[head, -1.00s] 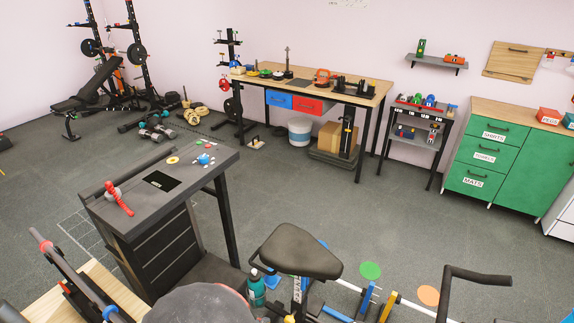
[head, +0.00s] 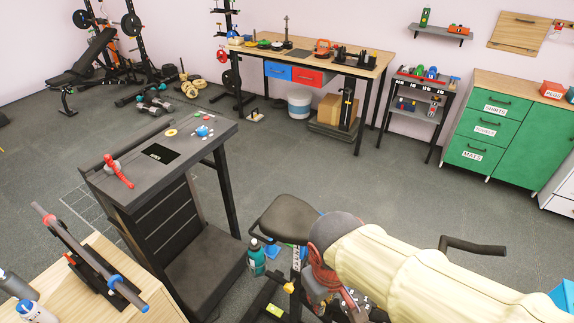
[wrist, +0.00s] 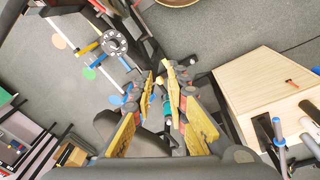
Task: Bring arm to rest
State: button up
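My arm (head: 410,265), in a cream cover, reaches in from the right edge of the head view to the lower middle, with a dark rounded end joint. My gripper (wrist: 161,82) hangs below that joint and is partly hidden in the head view. In the wrist view its two fingers with yellow pads stand apart, with a narrow gap and nothing held between them. The exercise bike (head: 285,220) is close beside and behind the gripper. A teal bottle (head: 257,258) stands by the bike seat; whether anything touches the arm, I cannot tell.
A dark workbench (head: 190,155) with a red clamp-like tool (head: 120,174) stands left. A wooden box top (head: 95,285) with a bar rack is at lower left. The back table (head: 350,62) and green cabinet (head: 490,130) line the wall. The middle floor is clear.

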jog(key=s+d+r+m+t, duration=0.1)
jog(key=d+r+m+t, duration=0.3)
jog(key=d+r, duration=0.6)
jog(key=shift+d+m, duration=0.6)
jog(key=shift+m, duration=0.3)
jog(key=shift+s, duration=0.15)
